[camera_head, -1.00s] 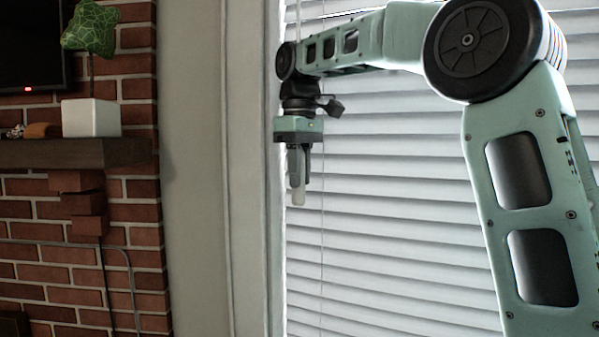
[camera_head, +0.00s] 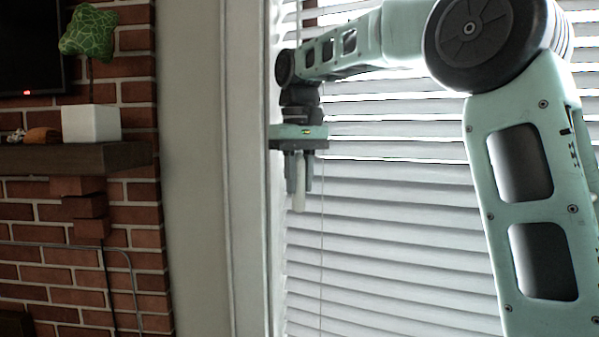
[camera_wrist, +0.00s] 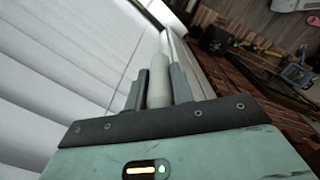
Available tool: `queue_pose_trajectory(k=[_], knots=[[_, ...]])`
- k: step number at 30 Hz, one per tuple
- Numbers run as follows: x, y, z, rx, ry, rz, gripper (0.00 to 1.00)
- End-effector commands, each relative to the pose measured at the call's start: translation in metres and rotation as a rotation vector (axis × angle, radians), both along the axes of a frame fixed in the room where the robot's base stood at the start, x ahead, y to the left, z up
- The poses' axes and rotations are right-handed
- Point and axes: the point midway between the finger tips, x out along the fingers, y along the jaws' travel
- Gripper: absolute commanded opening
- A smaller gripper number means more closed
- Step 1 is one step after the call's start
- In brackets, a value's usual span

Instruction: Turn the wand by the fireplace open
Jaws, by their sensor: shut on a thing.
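The wand (camera_head: 299,199) is a pale rod hanging at the left edge of the window blind (camera_head: 400,220). Its rounded lower end sticks out below my fingers. My gripper (camera_head: 299,180) points down and is shut around the wand. In the wrist view the pale wand (camera_wrist: 158,82) stands between my two dark fingers (camera_wrist: 159,92). The wand's upper part is hidden behind my gripper and wrist in the head view. The blind's slats are tilted, with thin bright gaps between several of them.
The brick fireplace (camera_head: 140,250) is at the left, with a dark mantel (camera_head: 90,156). A pale wall strip (camera_head: 195,200) lies between fireplace and window. A thin cord (camera_head: 322,250) hangs before the blind.

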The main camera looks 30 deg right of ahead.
Motion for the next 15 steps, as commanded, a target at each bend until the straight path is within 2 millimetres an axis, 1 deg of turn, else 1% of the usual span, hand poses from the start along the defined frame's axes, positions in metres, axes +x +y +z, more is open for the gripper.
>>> queue_pose_trajectory(k=[1, 15], knots=[[0.0002, 0.0007, 0.0036, 0.000, -0.003, -0.044, 0.01], [0.0009, 0.0014, 0.0035, 0.000, -0.006, -0.484, 0.01]])
